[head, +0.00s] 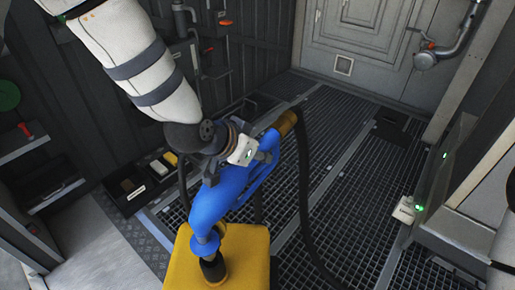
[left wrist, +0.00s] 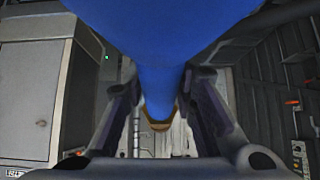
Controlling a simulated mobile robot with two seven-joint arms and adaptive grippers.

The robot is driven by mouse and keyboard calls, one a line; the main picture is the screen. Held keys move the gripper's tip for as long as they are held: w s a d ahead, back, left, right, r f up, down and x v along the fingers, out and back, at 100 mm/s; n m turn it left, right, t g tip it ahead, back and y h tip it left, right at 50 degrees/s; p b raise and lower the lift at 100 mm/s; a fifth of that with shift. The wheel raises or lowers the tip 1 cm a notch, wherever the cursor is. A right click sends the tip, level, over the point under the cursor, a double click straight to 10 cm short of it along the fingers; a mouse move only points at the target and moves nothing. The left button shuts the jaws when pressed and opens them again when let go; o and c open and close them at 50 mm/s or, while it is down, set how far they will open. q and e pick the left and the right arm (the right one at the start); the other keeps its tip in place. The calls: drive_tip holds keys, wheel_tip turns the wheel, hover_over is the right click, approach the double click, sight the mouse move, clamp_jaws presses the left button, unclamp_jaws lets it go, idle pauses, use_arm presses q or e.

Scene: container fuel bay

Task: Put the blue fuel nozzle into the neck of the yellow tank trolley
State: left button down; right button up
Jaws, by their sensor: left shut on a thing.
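The blue fuel nozzle (head: 232,188) is held by my left gripper (head: 214,168), which is shut on its body. In the left wrist view the nozzle (left wrist: 158,45) passes between the two fingers (left wrist: 160,100). The yellow tank trolley (head: 245,250) stands at the bottom of the head view. Its dark neck (head: 213,269) sticks up from the top. My right gripper is not in view.
A black hose (head: 304,190) runs from the nozzle's brown rear end down to the grated floor (head: 345,190). A small bin (head: 140,187) with blocks stands at the left wall. A clear panel (head: 440,170) stands at the right. The grating behind the trolley is mostly free.

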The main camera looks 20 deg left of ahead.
sight(261, 178)
use_arm(q)
drive_tip(key=shift+f, duration=0.1)
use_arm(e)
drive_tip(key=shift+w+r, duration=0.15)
use_arm(q)
drive_tip(key=shift+f, duration=0.1)
drive_tip(key=shift+f, duration=1.45)
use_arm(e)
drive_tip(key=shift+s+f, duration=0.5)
use_arm(q)
drive_tip(key=shift+f+b, duration=0.85)
drive_tip(key=shift+f, duration=1.5)
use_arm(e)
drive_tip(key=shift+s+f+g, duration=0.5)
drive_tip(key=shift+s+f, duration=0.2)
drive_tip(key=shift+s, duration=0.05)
use_arm(q)
drive_tip(key=c, duration=1.2)
unclamp_jaws()
